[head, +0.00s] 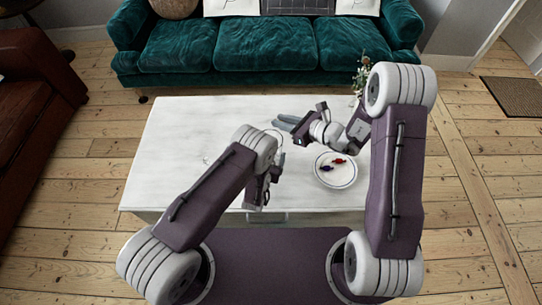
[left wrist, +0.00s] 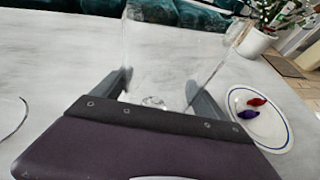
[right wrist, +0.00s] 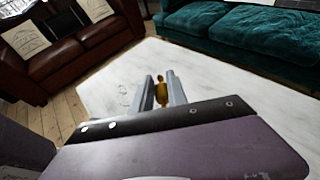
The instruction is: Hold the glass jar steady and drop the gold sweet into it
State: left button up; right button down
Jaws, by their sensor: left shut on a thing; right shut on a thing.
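The clear glass jar (left wrist: 165,60) stands between the fingers of my left gripper (left wrist: 158,92), which is shut on it. In the head view the jar is mostly hidden by my left arm and hard to make out. The gold sweet (right wrist: 161,94) is pinched between the fingertips of my right gripper (right wrist: 166,88). In the head view my right gripper (head: 287,122) is over the middle of the table, up and right of my left gripper (head: 268,180). The sweet is not visible there, and its height over the table is unclear.
A white plate (head: 336,181) with a red sweet (head: 339,161) and a purple sweet (head: 327,169) lies right of my left gripper on the white table (head: 190,130). A potted plant (head: 362,75) stands at the back right. The table's left part looks mostly clear.

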jog(key=shift+g, duration=0.3)
jog(key=f, duration=0.2)
jog(key=a+f, duration=0.1)
jog(key=f, duration=0.1)
jog(key=s+a+f, duration=0.1)
jog(key=f, duration=0.1)
jog(key=shift+a, duration=0.1)
jog(key=c, duration=1.2)
grip_release()
jog(key=shift+c, duration=0.2)
jog(key=v, duration=1.2)
jog(key=shift+f, duration=0.15)
jog(key=shift+w, duration=0.1)
